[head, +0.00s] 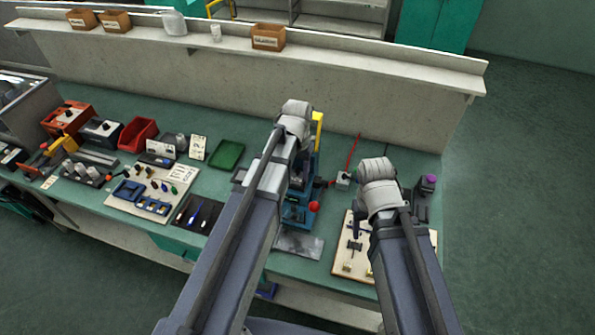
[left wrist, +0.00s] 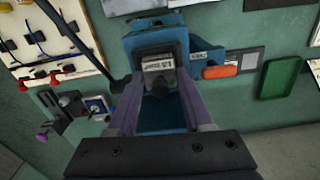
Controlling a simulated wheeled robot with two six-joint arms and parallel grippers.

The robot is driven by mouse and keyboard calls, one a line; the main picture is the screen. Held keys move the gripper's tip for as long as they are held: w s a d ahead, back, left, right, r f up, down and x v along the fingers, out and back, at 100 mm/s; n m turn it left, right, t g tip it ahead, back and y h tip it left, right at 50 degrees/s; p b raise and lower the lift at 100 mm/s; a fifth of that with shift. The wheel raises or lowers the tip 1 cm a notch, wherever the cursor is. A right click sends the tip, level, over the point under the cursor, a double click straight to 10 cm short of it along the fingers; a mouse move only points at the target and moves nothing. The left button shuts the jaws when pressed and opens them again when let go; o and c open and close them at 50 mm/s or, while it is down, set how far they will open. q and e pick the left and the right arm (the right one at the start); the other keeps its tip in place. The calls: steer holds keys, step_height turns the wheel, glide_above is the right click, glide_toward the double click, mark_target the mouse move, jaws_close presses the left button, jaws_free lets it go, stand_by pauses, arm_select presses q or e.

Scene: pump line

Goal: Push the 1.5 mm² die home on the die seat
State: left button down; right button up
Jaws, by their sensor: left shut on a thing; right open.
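The blue press (head: 297,214) stands on the bench in the head view, partly hidden by my left arm. In the left wrist view the press (left wrist: 143,45) is straight ahead. My left gripper (left wrist: 160,84) is shut on the 1.5 mm² die (left wrist: 158,66), a small grey block with a pale label, at the front of the press. The label is too small to read surely. The die seat is hidden behind the die, so I cannot tell how deep it sits. My right gripper (head: 357,226) is open above the pale board, partly hidden by its wrist.
A pale board (head: 345,266) with small parts lies right of the press. A black lever (left wrist: 90,53) sticks out beside the press. A green tray (head: 227,154), a red bin (head: 138,134) and a tool board (head: 128,205) stand to the left. A shelf wall runs behind.

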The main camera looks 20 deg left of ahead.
arm_select(q)
steer(key=shift+c, duration=1.2)
jaws_free()
steer(key=shift+o, duration=0.4)
steer(key=shift+o, duration=0.4)
step_height(320, 180, up, 8)
steer(key=p, duration=0.7)
steer(key=shift+f+p, duration=0.25)
steer(key=shift+p, duration=0.05)
steer(key=shift+c, duration=0.2)
